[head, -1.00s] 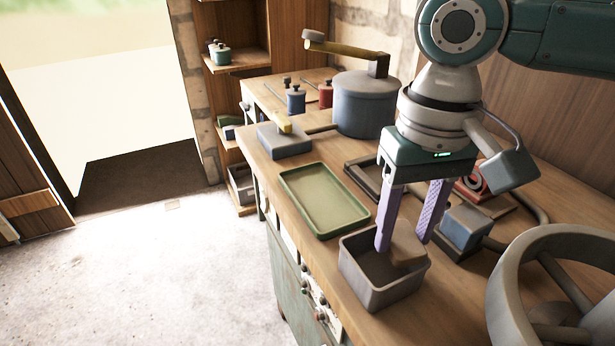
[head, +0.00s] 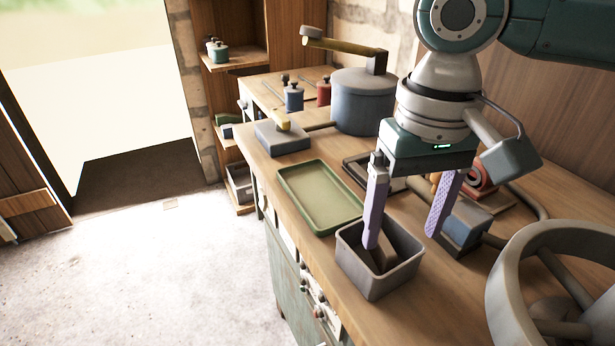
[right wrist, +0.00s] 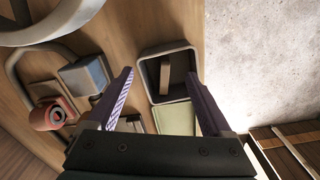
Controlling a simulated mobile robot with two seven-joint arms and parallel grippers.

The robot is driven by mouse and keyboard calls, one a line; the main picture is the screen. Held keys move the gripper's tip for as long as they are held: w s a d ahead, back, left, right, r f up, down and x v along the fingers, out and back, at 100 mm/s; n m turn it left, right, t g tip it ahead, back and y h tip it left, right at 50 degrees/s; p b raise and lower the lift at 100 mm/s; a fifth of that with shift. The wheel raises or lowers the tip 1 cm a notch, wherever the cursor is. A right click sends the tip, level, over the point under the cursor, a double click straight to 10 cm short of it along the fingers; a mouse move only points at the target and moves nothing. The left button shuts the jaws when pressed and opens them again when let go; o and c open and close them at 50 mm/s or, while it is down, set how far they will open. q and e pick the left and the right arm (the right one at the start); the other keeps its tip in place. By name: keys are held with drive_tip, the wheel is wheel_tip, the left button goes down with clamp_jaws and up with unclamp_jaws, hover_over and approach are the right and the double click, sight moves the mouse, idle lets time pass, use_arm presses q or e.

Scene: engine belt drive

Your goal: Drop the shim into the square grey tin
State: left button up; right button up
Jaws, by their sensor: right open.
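The square grey tin (head: 378,284) stands on the workbench near its front edge. The shim (head: 388,256), a small brown block, is inside the tin and looks tilted against a wall. In the right wrist view the shim (right wrist: 165,78) shows inside the tin (right wrist: 145,68). My right gripper (head: 402,240) is open and empty above the tin. One finger is over the tin's opening and partly covers the shim; the other is out to the right, beyond the rim. My left gripper is not in view.
A green tray (head: 318,196) lies left of the tin. A blue-grey block (head: 466,226) stands to its right, and a large grey wheel (head: 510,290) is at the front right. A blue-grey pot (head: 363,100) and a small box (head: 282,138) are farther back.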

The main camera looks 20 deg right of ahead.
wheel_tip(320, 180, up, 9)
drive_tip(key=p, duration=0.1)
drive_tip(key=shift+r, duration=0.2)
drive_tip(key=shift+a, duration=0.1)
drive_tip(key=s+a+f+n+t+y+p, duration=0.25)
drive_tip(key=s+a+n+p, duration=0.3)
drive_tip(key=s+a, duration=0.4)
drive_tip(key=s+d+r+m+t+h+p, duration=0.1)
drive_tip(key=s+d+r+h+p, duration=0.1)
drive_tip(key=s+d+p, duration=0.3)
wheel_tip(320, 180, up, 38)
drive_tip(key=s+d+p, duration=0.1)
drive_tip(key=p, duration=3.5)
drive_tip(key=shift+s+d+p, duration=0.2)
drive_tip(key=shift+d+p, duration=0.05)
drive_tip(key=shift+p, duration=0.15)
